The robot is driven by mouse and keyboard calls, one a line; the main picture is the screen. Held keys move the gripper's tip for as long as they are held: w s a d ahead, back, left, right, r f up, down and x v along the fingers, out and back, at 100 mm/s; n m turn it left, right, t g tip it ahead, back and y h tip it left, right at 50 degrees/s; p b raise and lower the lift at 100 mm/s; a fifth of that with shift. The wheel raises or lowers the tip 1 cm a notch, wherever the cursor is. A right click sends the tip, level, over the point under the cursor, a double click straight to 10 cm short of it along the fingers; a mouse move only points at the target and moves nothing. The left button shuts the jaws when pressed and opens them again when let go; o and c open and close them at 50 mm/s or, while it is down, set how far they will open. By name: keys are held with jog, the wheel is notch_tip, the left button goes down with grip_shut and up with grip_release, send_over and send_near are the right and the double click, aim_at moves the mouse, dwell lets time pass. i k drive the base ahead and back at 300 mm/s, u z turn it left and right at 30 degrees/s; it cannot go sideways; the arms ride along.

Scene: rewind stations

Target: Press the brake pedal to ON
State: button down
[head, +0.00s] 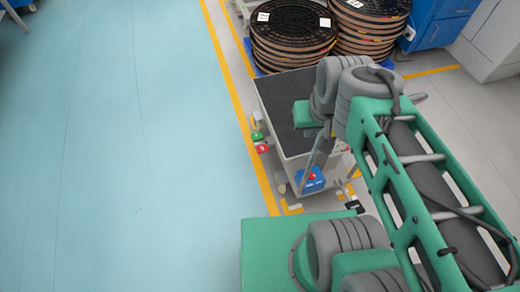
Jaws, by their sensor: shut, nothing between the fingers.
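A grey cart (297,141) with a dark top stands right of the yellow line. I cannot make out my gripper, which seems hidden by my arm.
A blue part (310,182) with a red spot sits low at the cart's near end. Stacked reels (292,35) stand behind the cart, with a second stack (369,22) to their right. A blue cabinet (436,30) is at the upper right. The blue floor (120,150) left is clear.

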aim_at(261, 145)
jog(key=u, duration=0.05)
jog(key=i, duration=0.4)
jog(key=u, duration=1.9)
jog(key=i, duration=0.5)
